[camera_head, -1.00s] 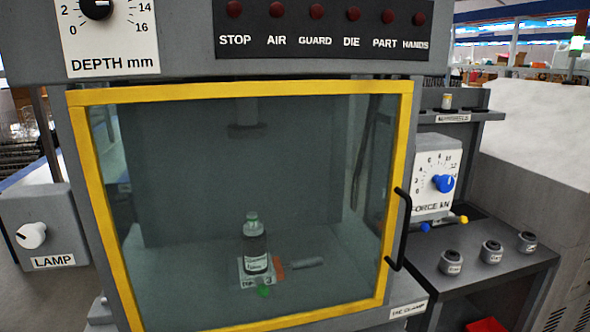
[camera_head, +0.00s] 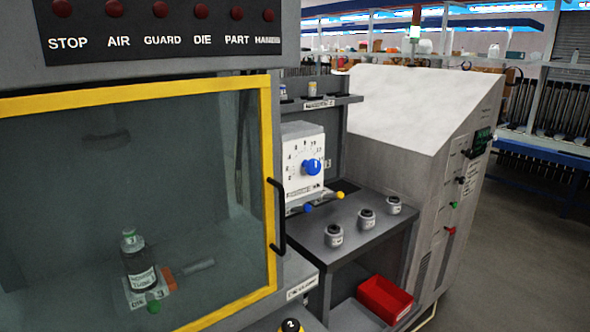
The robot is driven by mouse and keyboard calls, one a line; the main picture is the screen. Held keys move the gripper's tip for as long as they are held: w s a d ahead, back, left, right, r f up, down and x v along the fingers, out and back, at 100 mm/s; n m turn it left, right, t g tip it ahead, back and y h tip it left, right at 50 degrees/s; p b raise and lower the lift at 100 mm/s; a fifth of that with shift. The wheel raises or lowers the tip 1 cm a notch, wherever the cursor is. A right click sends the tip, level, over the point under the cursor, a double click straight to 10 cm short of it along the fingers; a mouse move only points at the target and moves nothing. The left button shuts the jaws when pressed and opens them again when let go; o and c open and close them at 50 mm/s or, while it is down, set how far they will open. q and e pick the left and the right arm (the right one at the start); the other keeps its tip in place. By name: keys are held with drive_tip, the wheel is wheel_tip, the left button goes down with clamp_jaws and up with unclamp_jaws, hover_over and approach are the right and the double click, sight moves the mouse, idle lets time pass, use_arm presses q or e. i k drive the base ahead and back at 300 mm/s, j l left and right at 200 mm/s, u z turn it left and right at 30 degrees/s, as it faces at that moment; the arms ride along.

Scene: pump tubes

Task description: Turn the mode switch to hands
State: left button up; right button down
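I cannot identify a mode switch for sure in this view. The label HANDS sits under the rightmost red lamp (camera_head: 268,15) on the black panel (camera_head: 165,57) at the top left. A blue knob (camera_head: 312,167) is on the white force dial (camera_head: 296,152) right of the yellow-framed door. A dark and yellow round part (camera_head: 290,325) shows at the bottom edge, partly cut off. Small black, green and red controls (camera_head: 453,205) are on the side of the grey cabinet (camera_head: 420,120), too small to read. Neither of my grippers is in view.
The glass door with its yellow frame (camera_head: 268,190) is closed, with a black handle (camera_head: 277,218). A bottle (camera_head: 138,262) stands behind it. Several small jars (camera_head: 366,219) are on the side shelf. A red bin (camera_head: 384,299) is below. Open floor (camera_head: 510,260) lies at right.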

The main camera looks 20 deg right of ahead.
sight(462, 179)
drive_tip(key=z, duration=1.7)
drive_tip(key=i+l, duration=0.15)
drive_tip(key=i, duration=0.3)
drive_tip(key=i+l+u, duration=0.15)
drive_tip(key=i, duration=0.3)
drive_tip(key=i+l, duration=0.25)
drive_tip(key=i, duration=0.2)
